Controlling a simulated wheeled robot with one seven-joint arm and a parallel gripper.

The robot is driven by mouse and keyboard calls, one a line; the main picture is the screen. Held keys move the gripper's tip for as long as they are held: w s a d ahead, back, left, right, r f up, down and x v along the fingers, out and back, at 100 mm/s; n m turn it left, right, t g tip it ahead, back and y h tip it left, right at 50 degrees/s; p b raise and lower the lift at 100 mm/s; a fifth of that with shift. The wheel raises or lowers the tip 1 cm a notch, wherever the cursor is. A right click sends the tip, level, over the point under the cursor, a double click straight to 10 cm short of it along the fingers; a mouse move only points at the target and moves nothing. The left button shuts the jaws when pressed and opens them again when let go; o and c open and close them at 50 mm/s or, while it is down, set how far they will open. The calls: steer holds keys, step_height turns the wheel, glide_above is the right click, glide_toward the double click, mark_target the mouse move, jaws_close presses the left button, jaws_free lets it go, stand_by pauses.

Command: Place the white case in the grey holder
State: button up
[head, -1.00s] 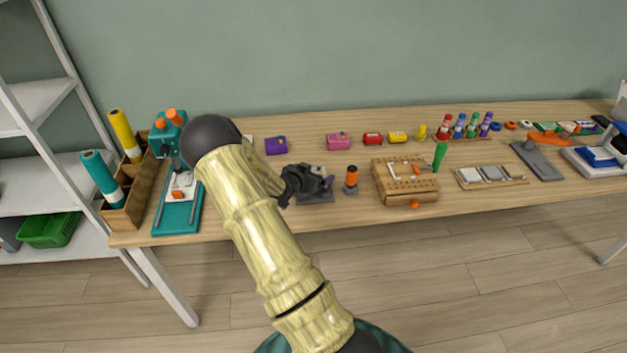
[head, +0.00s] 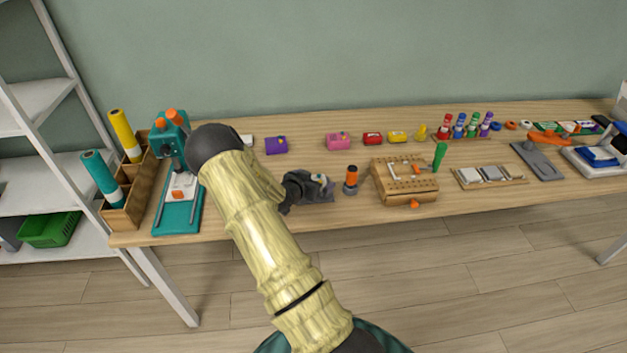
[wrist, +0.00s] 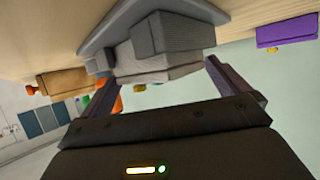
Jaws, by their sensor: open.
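My gripper (wrist: 160,72) is open at the grey holder (wrist: 105,33), a flat plate with raised blocks on the table; the holder also shows in the head view (head: 326,197). A pale block with a small yellow part, which looks like the white case (wrist: 165,74), lies between my spread fingers against the holder's darker block. In the head view, a small whitish patch of it (head: 319,178) shows beside my dark gripper (head: 305,188). My gripper hides most of the case and holder there. I cannot tell how deep the case sits.
An orange-topped grey post (head: 351,181) stands close right of the holder, then a wooden pegged box (head: 390,193). A purple case (head: 276,145) and pink case (head: 338,141) lie behind. A teal press (head: 178,215) stands left. A white item (head: 247,140) is partly hidden behind my arm.

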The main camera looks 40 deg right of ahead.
steer(key=v, duration=1.2)
steer(key=s+a+r+n+y, duration=0.25)
steer(key=a+n+y, duration=0.2)
steer(key=a, duration=0.45)
steer(key=s+a+r+n+y, duration=0.1)
steer(key=a+r+n+y, duration=0.2)
steer(key=a+y, duration=0.45)
steer(key=s+a+r+n+g, duration=0.1)
steer(key=s+a+r+n, duration=0.2)
steer(key=s, duration=0.3)
steer(key=s+a+r+n+g, duration=0.1)
steer(key=s+a+r+n, duration=0.1)
steer(key=s, duration=0.5)
steer(key=shift+a+r+n, duration=0.4)
steer(key=shift+a+n, duration=0.25)
steer(key=shift+a, duration=0.35)
steer(key=shift+w+d, duration=0.1)
